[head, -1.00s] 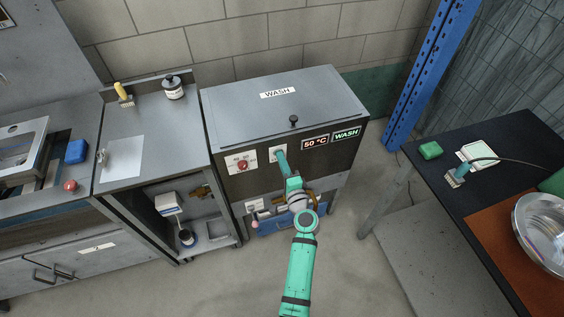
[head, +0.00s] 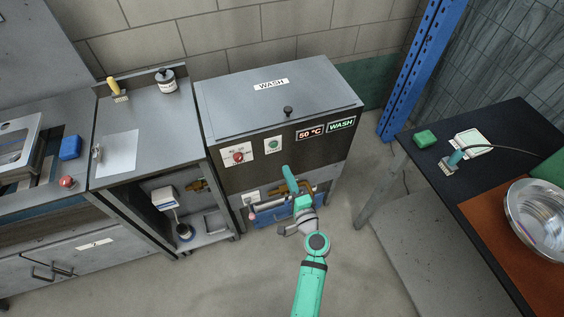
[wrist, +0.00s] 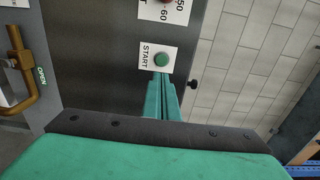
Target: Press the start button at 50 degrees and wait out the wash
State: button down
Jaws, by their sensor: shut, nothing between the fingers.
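The wash unit (head: 230,99) is a grey metal cabinet with its lid down. On its dark front are the red temperature knob (head: 238,157), the green start button (head: 272,145), a lit "50 °C" display (head: 310,133) and a lit "WASH" display (head: 341,124). In the wrist view the start button (wrist: 162,60) sits on a white plate marked START, just beyond the fingertips. My gripper (head: 287,170) is shut and empty, below and in front of the button. In the head view it stands apart from the button.
A steel counter (head: 140,112) with a brush, a jar and a paper stands at left. A dark table (head: 490,130) with a green block, a brush and a metal bowl (head: 540,215) stands at right. A brass valve handle (wrist: 22,75) marked OPEN shows in the wrist view.

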jog(key=shift+v, duration=1.7)
jog(key=shift+s+a, duration=0.1)
jog(key=shift+a, duration=0.05)
jog(key=s+f+n+g+h, duration=0.1)
jog(key=s+f+n+h, duration=0.2)
jog(key=s, duration=0.7)
jog(key=s+f+n+g+h, duration=0.2)
jog(key=s+f, duration=0.2)
jog(key=s, duration=0.5)
jog(key=s+a+r+n, duration=0.2)
jog(key=s+r+n, duration=0.2)
jog(key=s+r, duration=0.3)
jog(key=s+a+r+n+t, duration=0.1)
jog(key=s+r+n, duration=0.4)
jog(key=s, duration=0.5)
jog(key=shift+s+a+r+h, duration=0.35)
jog(key=shift+a+r, duration=0.15)
jog(key=shift+r, duration=0.35)
dwell(0.9)
